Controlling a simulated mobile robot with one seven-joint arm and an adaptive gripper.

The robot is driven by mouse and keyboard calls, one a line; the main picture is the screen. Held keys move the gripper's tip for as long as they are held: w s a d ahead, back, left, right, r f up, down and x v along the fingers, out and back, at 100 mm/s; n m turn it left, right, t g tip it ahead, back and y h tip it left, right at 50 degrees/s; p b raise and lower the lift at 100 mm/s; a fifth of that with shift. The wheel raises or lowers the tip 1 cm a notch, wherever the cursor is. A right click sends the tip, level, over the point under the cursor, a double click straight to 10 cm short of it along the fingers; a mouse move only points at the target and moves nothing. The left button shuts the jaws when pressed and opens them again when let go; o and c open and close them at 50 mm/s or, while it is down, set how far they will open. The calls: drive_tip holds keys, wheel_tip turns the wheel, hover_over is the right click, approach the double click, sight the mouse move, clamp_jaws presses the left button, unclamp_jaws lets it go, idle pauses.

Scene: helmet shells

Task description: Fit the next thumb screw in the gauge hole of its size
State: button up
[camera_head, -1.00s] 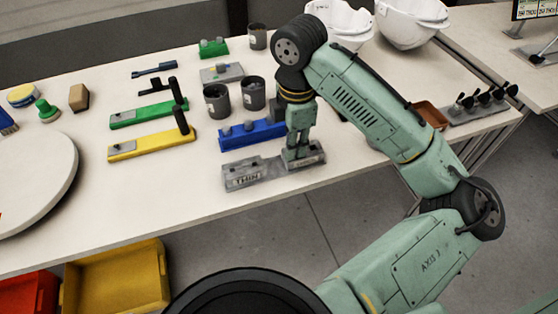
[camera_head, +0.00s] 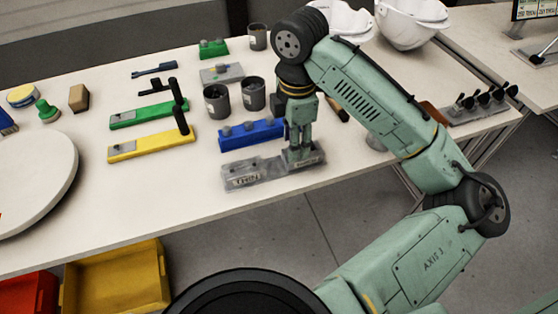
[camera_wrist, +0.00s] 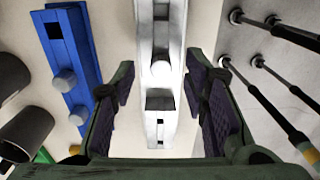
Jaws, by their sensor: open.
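The grey gauge block (camera_head: 245,180) with a "THIN" label lies along the table's front edge. It also shows as a pale bar in the wrist view (camera_wrist: 160,135). A pale rounded knob (camera_wrist: 160,68), apparently a thumb screw head, sits on it between my fingers. My gripper (camera_wrist: 160,80) is open around this knob, with a gap on both sides. In the head view my gripper (camera_head: 303,156) is low over the gauge's right end and hides part of it. The blue holder (camera_head: 250,137) behind it carries grey thumb screws (camera_wrist: 67,80). A dark empty hole (camera_wrist: 53,30) shows near one end.
Grey cups (camera_head: 217,101) stand just behind the blue holder. Yellow (camera_head: 150,147) and green (camera_head: 140,117) blocks with dark posts lie to the left. White helmet shells (camera_head: 410,25) stand at the back. Table space left of the gauge is clear.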

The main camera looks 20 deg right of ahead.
wheel_tip(320, 180, up, 11)
idle(0.3)
drive_tip(key=shift+f, duration=0.1)
idle(0.4)
